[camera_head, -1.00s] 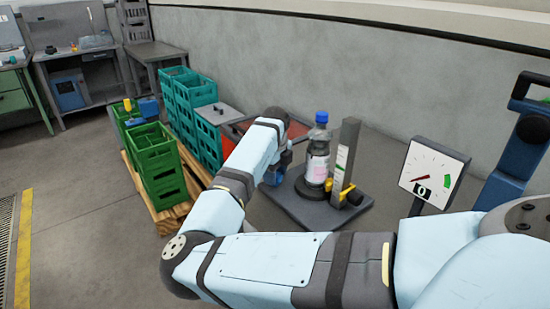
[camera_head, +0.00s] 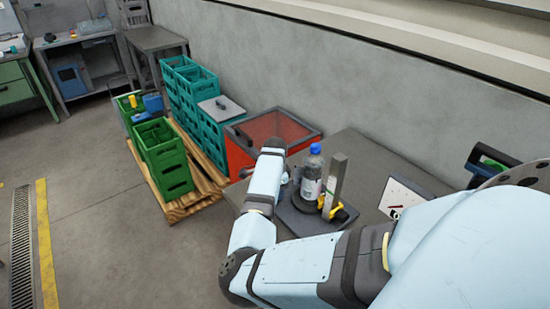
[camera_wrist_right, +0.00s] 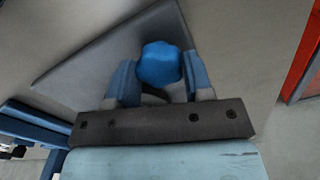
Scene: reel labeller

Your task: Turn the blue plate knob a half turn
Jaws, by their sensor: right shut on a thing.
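The blue plate knob (camera_wrist_right: 160,62) is a lobed knob in the right wrist view, at the edge of a dark grey base plate. My right gripper (camera_wrist_right: 160,72) has its two fingers on either side of the knob and is shut on it. In the head view my right forearm hides the knob and the fingers. The labeller's base plate (camera_head: 302,222) carries a bottle with a blue cap (camera_head: 312,178) and a grey post (camera_head: 333,186) with yellow parts. My left gripper is not in view.
The labeller stands on a grey table (camera_head: 370,165). An orange-red bin (camera_head: 238,152) is beside its left end. Green crates (camera_head: 163,160) and teal crates (camera_head: 210,135) stand on a wooden pallet. A dial panel (camera_head: 398,196) is at the right, partly behind my arm.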

